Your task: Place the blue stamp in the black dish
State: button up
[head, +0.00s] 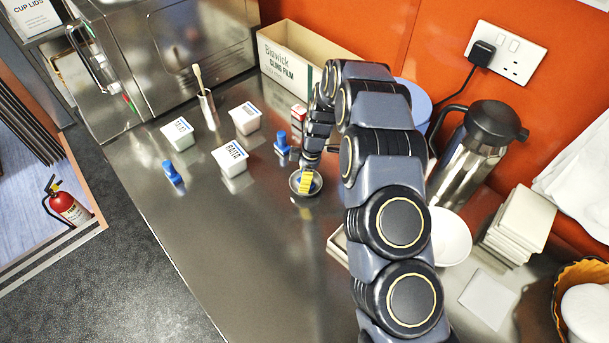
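A small round black dish (307,196) sits on the steel counter near the middle of the head view. My gripper (308,172) points down at it, with its tip at or just above the dish. A yellow striped piece and a bit of blue show in the dish area; I cannot tell whether the yellow is part of my gripper or a separate thing. The finger opening is too small and hidden to read. One blue stamp (172,174) stands at the left on the counter. Another blue stamp (282,146) stands just behind and left of the dish.
White labelled tubs (231,157) and a metal cup with a brush (208,108) stand left of the dish. A cling film box (295,62) is behind. A steel jug (470,150), white bowl (450,237) and stacked tiles (518,222) are right. The front-left counter is clear.

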aim_at(312, 182)
notch_tip(312, 182, up, 12)
jog(key=d, duration=0.2)
jog(key=shift+r, duration=0.2)
jog(key=s+d+r+m, duration=0.2)
jog(key=s+r+m, duration=0.2)
jog(key=s+r, duration=0.35)
jog(key=s+d+r+m, duration=0.2)
jog(key=s+m, duration=0.2)
jog(key=s, duration=0.5)
jog(key=s+d+r+m+g+h, duration=0.1)
jog(key=s+d+r+m, duration=0.2)
jog(key=s, duration=0.6)
jog(key=s+d+r+m, duration=0.2)
jog(key=s+d+m, duration=0.1)
jog(key=s+m, duration=0.4)
jog(key=shift+s+r+g+h, duration=0.35)
jog(key=shift+s+g+h, duration=0.05)
jog(key=shift+s, duration=0.65)
jog(key=shift+d, duration=0.1)
dwell(2.7)
